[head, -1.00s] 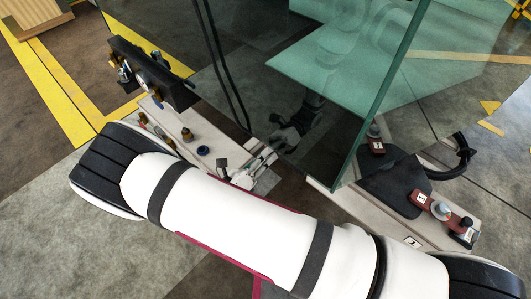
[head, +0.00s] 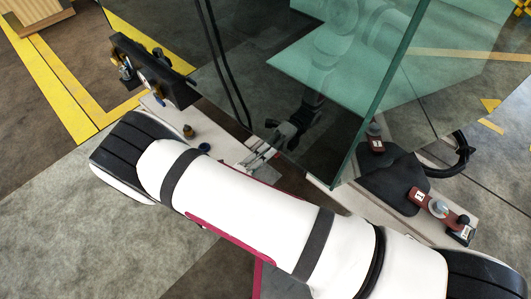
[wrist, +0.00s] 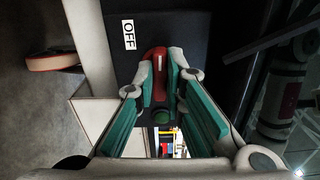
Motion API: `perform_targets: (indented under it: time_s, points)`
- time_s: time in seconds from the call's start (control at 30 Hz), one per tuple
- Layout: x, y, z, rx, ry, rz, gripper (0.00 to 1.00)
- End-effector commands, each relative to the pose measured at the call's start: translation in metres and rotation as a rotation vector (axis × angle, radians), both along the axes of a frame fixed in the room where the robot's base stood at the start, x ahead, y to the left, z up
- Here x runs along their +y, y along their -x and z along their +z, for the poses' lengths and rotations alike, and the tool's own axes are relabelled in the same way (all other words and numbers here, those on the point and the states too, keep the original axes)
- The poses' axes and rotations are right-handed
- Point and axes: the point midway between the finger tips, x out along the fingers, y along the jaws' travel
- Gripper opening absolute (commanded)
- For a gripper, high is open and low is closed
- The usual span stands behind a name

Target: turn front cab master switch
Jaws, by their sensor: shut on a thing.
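The master switch shows in the wrist view as a red handle (wrist: 158,58) with a white mark, on a dark panel (wrist: 185,25). A white "OFF" label (wrist: 129,34) is to the left of the handle. My gripper (wrist: 160,88) has its green-padded fingers on both sides of the red handle and is shut on it. In the head view my gripper (head: 260,154) is partly hidden behind my white arm, beside the glass, and the switch cannot be made out there.
A large glass pane (head: 385,90) stands close to my gripper. Red tagged controls (head: 437,207) and a black curved handle (head: 462,152) are at the right.

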Motion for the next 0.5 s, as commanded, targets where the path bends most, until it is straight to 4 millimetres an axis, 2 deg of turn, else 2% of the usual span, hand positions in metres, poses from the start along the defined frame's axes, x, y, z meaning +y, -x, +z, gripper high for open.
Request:
perform_targets:
  time_s: [0.5]
  points:
    - [0.0010,0.0012,-0.0020,0.040,0.043,0.002,0.00]
